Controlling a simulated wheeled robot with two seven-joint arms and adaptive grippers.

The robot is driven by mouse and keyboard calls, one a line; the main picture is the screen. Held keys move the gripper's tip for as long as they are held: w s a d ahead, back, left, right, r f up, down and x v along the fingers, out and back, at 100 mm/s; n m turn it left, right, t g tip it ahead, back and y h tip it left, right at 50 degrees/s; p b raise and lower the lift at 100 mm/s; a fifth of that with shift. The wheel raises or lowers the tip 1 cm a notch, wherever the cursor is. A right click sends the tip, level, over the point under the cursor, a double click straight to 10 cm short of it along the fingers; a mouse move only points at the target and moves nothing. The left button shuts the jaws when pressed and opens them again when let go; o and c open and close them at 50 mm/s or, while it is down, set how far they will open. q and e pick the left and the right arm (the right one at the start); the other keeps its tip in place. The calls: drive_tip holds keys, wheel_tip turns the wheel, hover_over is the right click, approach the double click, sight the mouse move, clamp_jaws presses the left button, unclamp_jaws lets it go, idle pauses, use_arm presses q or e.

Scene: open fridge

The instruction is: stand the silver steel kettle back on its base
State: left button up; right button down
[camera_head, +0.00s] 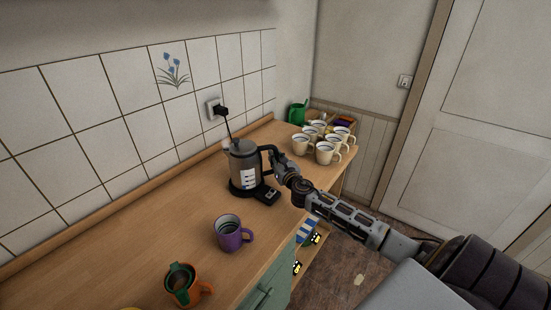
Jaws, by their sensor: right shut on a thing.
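The silver steel kettle (243,163) is upright on the wooden counter near the tiled wall, its black handle facing right. Its black base (267,193) shows at the kettle's foot and sticks out to the lower right. The kettle appears to be on the base or just over it; I cannot tell if it is fully seated. My right gripper (277,162) is shut on the kettle's handle, reaching in from the right. The fingertips are partly hidden by the handle and the wrist. My left gripper is not in view.
A purple mug (230,236) stands in front of the kettle. Orange and green cups (182,284) sit nearer the front. Several cream mugs (325,152) and a green item (298,114) stand at the far end. A plugged socket (217,110) is on the wall. The counter's left part is clear.

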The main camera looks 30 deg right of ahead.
drive_tip(key=shift+f, duration=0.25)
idle(1.0)
drive_tip(key=c, duration=1.3)
unclamp_jaws()
drive_tip(key=shift+s+f, duration=0.1)
drive_tip(key=shift+f, duration=0.15)
drive_tip(key=shift+r, duration=0.1)
drive_tip(key=shift+s+a, duration=0.1)
drive_tip(key=shift+s, duration=0.15)
drive_tip(key=shift+s+a+r, duration=0.1)
drive_tip(key=shift+s+a, duration=0.05)
drive_tip(key=shift+s, duration=0.7)
drive_tip(key=shift+s+a+p, duration=0.2)
drive_tip(key=shift+s+a, duration=0.05)
drive_tip(key=shift+s, duration=0.85)
drive_tip(key=shift+s+a+p, duration=0.15)
drive_tip(key=shift+s+a, duration=0.05)
drive_tip(key=shift+s, duration=0.9)
drive_tip(key=shift+s, duration=0.1)
drive_tip(key=shift+s, duration=0.1)
